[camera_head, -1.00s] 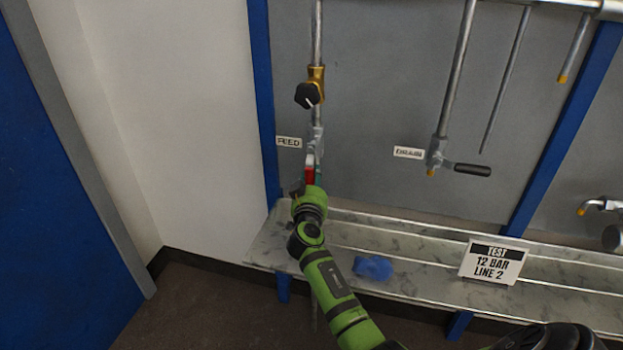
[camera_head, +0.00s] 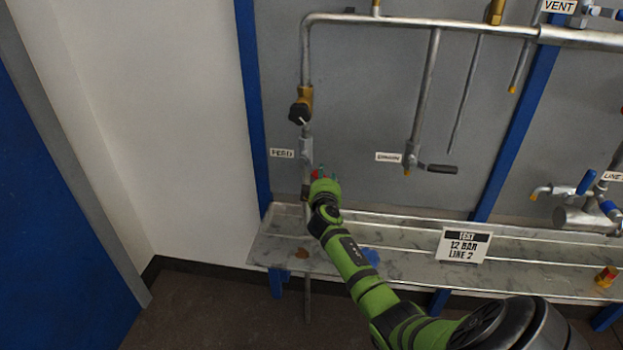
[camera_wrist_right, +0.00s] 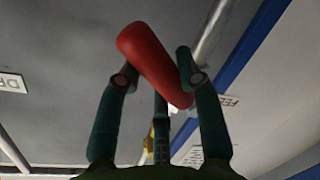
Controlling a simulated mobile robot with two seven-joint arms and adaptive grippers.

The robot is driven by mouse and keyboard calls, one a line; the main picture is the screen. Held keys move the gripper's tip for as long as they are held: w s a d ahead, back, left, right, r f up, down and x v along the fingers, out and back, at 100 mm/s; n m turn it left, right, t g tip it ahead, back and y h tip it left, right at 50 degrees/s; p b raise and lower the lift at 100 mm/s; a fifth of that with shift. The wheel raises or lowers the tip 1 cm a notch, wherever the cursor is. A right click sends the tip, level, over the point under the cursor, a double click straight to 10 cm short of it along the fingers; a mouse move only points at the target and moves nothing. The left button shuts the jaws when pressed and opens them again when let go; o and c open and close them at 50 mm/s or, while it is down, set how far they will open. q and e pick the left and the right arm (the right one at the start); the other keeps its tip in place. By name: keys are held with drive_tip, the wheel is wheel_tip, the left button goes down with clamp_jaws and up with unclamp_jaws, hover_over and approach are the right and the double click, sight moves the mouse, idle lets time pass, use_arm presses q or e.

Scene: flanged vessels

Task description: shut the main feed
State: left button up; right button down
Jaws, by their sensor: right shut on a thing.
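The feed valve sits on the vertical pipe (camera_head: 306,147) beside the FEED label (camera_head: 282,153). Its red handle (camera_head: 315,174) shows only as a small patch just right of the pipe in the head view. My right gripper (camera_head: 323,174) is at this handle and hides most of it. In the right wrist view the red handle (camera_wrist_right: 150,58) lies slanted between the green fingers of my right gripper (camera_wrist_right: 155,75), which is shut on it. My left gripper is not in view.
A brass valve with a black knob (camera_head: 299,112) is above on the same pipe. The drain valve's black lever (camera_head: 437,168) is to the right.

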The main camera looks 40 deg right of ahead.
drive_tip(key=r+n+p, duration=0.2)
drive_tip(key=s+r+n+p, duration=0.1)
drive_tip(key=p, duration=0.1)
drive_tip(key=shift+d+r+n+g, duration=0.15)
drive_tip(key=shift+d+n+g, duration=0.25)
drive_tip(key=shift+r+n+h+p, duration=0.4)
drive_tip(key=shift+r+n+p, duration=0.05)
drive_tip(key=shift+n, duration=0.15)
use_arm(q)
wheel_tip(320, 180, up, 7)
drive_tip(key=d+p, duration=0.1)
use_arm(e)
drive_tip(key=shift+r+n+g, duration=0.3)
drive_tip(key=shift+r+n, duration=0.2)
drive_tip(key=shift+n, duration=0.3)
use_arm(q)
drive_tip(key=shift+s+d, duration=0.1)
use_arm(e)
drive_tip(key=shift+d, duration=0.1)
drive_tip(key=c, duration=0.8)
unclamp_jaws()
drive_tip(key=v, duration=1.2)
